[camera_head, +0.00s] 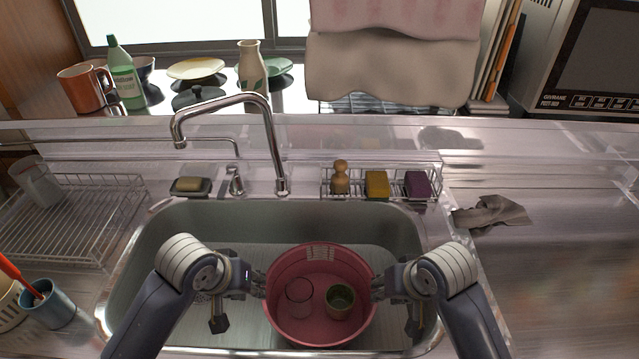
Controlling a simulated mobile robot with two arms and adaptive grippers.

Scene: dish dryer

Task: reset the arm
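My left gripper (259,285) is at the left rim of a red basin (320,258) that stands in the sink. My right gripper (379,287) is at the right rim of the same basin. The fingers of both grippers are small and partly hidden by my wrists. I cannot tell whether they touch the rim or are closed on it. Inside the basin are a clear glass (299,291) and a green cup (340,301). Both of my arms reach in from the bottom of the picture.
The sink (215,220) has a tall faucet (272,140) behind the basin. A wire dish rack (85,205) is on the left, with a blue cup (47,308) in front. A wire caddy (352,190) with sponges sits behind the sink. The right counter is mostly clear beyond a grey cloth (492,213).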

